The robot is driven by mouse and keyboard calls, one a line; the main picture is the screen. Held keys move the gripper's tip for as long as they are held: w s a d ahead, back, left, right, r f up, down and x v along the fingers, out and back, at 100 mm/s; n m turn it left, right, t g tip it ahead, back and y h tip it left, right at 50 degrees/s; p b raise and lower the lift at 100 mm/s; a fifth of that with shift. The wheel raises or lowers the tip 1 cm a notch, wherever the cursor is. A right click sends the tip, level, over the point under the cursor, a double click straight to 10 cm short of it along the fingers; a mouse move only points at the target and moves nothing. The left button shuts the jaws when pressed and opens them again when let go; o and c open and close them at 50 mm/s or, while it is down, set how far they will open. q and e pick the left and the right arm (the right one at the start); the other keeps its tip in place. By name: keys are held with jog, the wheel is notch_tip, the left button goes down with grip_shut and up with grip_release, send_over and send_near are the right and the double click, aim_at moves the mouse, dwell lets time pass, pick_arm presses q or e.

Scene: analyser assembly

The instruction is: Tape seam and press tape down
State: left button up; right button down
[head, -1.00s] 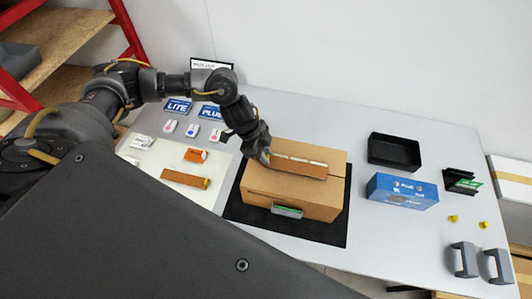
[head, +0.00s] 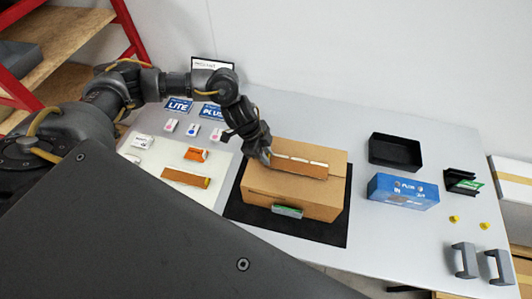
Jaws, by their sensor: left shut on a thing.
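The closed cardboard box (head: 293,196) stands on a black mat (head: 334,232) in the middle of the table. A brown tape strip (head: 300,168) with white patches along its far edge lies on or just above the box top, along the seam; I cannot tell whether it touches all along. My left gripper (head: 266,157) is at the strip's left end and shut on it. Another brown strip (head: 186,177) with a yellow end lies on the white sheet at the left. My right gripper is not in view.
A black tray (head: 395,151), a blue box (head: 402,191), a black holder with a green card (head: 463,181), yellow pieces (head: 454,219) and grey handles (head: 465,260) stand at the right. A white sheet (head: 150,160) with small boxes lies left. A green-grey piece (head: 287,211) is at the box front.

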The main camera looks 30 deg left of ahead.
pick_arm(q)
jog(key=o, duration=1)
jog(key=shift+r, duration=0.1)
jog(key=shift+r+p, duration=0.5)
jog(key=shift+r, duration=2.95)
